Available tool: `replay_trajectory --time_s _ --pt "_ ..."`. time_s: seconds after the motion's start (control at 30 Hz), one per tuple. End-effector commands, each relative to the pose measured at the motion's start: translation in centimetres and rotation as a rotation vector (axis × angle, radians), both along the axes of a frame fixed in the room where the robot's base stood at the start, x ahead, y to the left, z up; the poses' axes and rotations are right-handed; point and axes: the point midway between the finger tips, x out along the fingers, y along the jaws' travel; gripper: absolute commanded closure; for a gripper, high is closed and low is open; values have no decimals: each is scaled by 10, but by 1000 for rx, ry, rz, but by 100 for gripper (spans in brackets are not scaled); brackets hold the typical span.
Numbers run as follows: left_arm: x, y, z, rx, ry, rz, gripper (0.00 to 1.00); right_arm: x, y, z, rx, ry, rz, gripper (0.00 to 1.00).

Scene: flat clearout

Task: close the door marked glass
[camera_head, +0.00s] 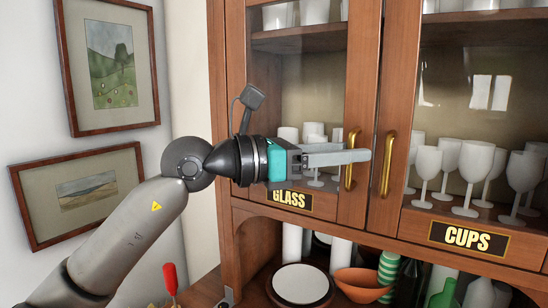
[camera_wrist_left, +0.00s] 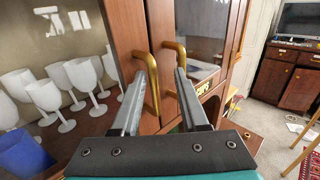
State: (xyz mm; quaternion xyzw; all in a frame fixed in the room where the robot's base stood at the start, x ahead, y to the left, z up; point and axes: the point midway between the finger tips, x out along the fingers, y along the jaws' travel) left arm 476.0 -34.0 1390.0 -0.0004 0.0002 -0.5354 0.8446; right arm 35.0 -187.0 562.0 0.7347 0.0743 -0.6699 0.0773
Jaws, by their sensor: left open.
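The door marked glass (camera_head: 364,100) is the left glazed cabinet door, with a black and gold GLASS plate (camera_head: 290,198) at its lower left. It looks about flush with the cabinet front; a small gap cannot be ruled out. Its brass handle (camera_head: 350,181) is on its right edge and also shows in the left wrist view (camera_wrist_left: 152,105). My left gripper (camera_head: 368,156) is open and empty in front of this door, its fingers crossing the handle in the head view. I cannot tell whether they touch it. My right gripper is not in view.
The neighbouring CUPS door (camera_head: 392,110) has its own brass handle (camera_head: 388,165). White goblets (camera_head: 472,165) stand behind the glass. Below, an open shelf holds an orange bowl (camera_head: 360,284), a round white-topped item (camera_head: 301,284) and bottles. Framed pictures (camera_head: 110,62) hang on the left wall.

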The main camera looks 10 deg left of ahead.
Motion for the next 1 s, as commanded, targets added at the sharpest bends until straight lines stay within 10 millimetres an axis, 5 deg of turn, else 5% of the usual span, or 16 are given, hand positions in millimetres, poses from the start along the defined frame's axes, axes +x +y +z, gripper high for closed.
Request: replay_trajectory --time_s 0.6,1.0 --pt "-52 109 -3 3 1 0 56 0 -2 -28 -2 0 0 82" --pt "-64 130 0 1 0 -6 56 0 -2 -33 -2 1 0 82"
